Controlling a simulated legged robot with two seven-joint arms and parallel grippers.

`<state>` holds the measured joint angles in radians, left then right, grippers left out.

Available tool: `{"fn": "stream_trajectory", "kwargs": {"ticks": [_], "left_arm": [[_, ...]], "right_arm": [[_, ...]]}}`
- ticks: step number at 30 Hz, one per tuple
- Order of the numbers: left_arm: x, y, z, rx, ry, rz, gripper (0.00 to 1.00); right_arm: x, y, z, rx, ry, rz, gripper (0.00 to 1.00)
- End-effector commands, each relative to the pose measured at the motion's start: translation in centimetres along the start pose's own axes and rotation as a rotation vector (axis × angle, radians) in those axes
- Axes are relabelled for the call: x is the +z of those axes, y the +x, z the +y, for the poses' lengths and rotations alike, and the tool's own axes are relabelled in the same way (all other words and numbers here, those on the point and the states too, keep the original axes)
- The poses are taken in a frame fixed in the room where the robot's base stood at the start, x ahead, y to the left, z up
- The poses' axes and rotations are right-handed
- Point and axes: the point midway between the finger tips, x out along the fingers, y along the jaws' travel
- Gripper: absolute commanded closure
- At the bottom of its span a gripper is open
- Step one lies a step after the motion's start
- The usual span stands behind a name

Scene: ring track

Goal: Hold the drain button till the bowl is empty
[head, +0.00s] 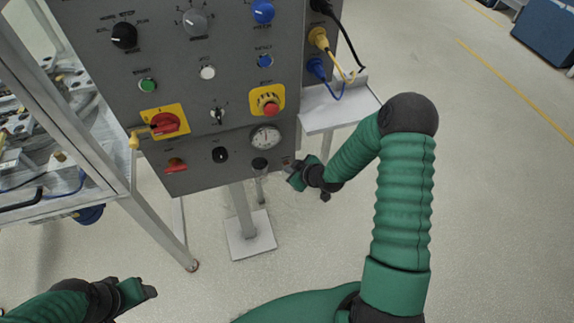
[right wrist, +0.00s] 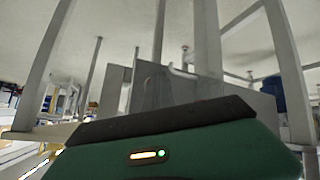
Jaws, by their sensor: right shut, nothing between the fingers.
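A small dark-capped fitting (head: 260,164) sits under the gauge at the panel's lower edge. A narrow pale part hangs below it, possibly the bowl; its contents are too small to make out. I cannot pick out the drain button. My right gripper (head: 294,181) is shut and empty, just right of this fitting and below the panel's lower right corner. A gap seems to show between them, but contact is hard to judge. My left gripper (head: 144,290) is low at the left, away from the panel; its jaw opening is unclear.
The grey control panel (head: 205,100) carries knobs, a red rotary switch (head: 165,124), an emergency stop (head: 268,103) and a pressure gauge (head: 265,138). A small shelf (head: 340,108) juts out right of it. A metal frame (head: 150,215) stands left.

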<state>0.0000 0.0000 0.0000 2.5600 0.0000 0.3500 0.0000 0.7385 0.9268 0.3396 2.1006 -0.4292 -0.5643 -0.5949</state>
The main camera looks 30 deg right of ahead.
Motion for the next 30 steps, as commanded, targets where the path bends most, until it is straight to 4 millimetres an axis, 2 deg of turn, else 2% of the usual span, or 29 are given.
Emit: {"fn": "stream_trajectory", "kwargs": {"ticks": [13, 23, 30], "left_arm": [[0.0, 0.0, 0.0, 0.0, 0.0, 0.0, 0.39], [-0.1, -0.3, 0.0, 0.0, 0.0, 0.0, 0.39], [-0.1, -0.3, 0.0, 0.0, 0.0, 0.0, 0.39]], "right_arm": [[0.0, 0.0, 0.0, 0.001, 0.0, 0.001, 1.0], [0.8, -1.1, -0.8, 0.0, 0.0, 0.0, 1.0], [0.9, -1.2, -0.8, 0.0, 0.0, 0.0, 1.0]]}}
